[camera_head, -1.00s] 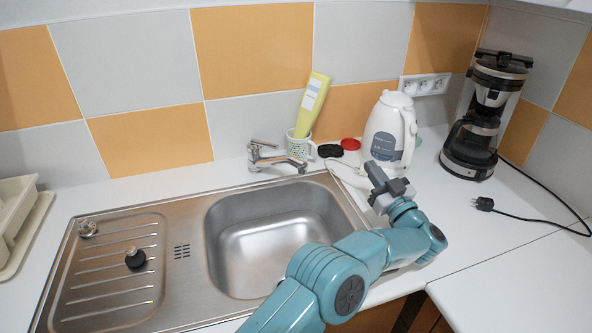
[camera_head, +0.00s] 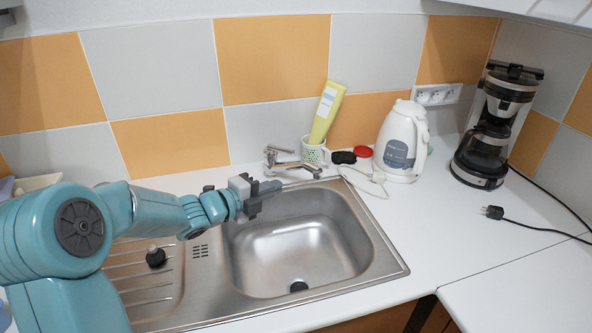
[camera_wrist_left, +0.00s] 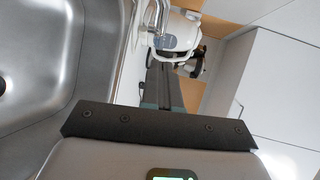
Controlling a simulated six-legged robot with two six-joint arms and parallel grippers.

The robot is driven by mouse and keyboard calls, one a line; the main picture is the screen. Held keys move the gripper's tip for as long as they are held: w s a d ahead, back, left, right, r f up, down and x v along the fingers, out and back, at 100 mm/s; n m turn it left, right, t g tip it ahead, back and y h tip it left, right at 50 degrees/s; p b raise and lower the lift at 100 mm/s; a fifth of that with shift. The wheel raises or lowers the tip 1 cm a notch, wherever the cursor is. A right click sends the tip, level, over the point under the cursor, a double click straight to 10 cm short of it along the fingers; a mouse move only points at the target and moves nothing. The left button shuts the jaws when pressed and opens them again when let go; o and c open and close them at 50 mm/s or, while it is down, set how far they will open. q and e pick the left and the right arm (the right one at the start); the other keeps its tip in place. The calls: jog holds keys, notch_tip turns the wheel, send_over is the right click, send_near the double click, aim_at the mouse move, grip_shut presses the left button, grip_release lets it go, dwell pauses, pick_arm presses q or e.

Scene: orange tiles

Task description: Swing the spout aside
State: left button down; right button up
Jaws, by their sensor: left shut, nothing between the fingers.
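The chrome tap stands behind the sink basin, and its spout (camera_head: 299,166) points right and slightly forward over the basin's back edge. My left gripper (camera_head: 272,188) is shut and empty. It is in front of the tap's base, by the basin's back left corner. My right gripper is not in view.
The steel sink (camera_head: 385,262) has a drainboard with a black stopper (camera_head: 155,257). Behind and right of the tap stand a cup (camera_head: 313,152) with a yellow tube (camera_head: 326,112), a white kettle (camera_head: 402,140) and a coffee maker (camera_head: 492,125). The right counter is mostly clear.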

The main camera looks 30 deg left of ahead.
aim_at(305, 168)
pick_arm(q)
jog(key=shift+n+y, duration=0.3)
jog(key=shift+y, duration=0.2)
jog(key=a+p+x, duration=0.1)
jog(key=x, duration=0.3)
jog(key=p+x, duration=0.1)
jog(key=x, duration=0.3)
jog(key=a+p+x, duration=0.1)
jog(key=x, duration=0.3)
jog(key=shift+w+a, duration=0.25)
jog(key=shift+a, duration=0.15)
jog(key=shift+w+f, duration=0.15)
jog(key=shift+w, duration=0.25)
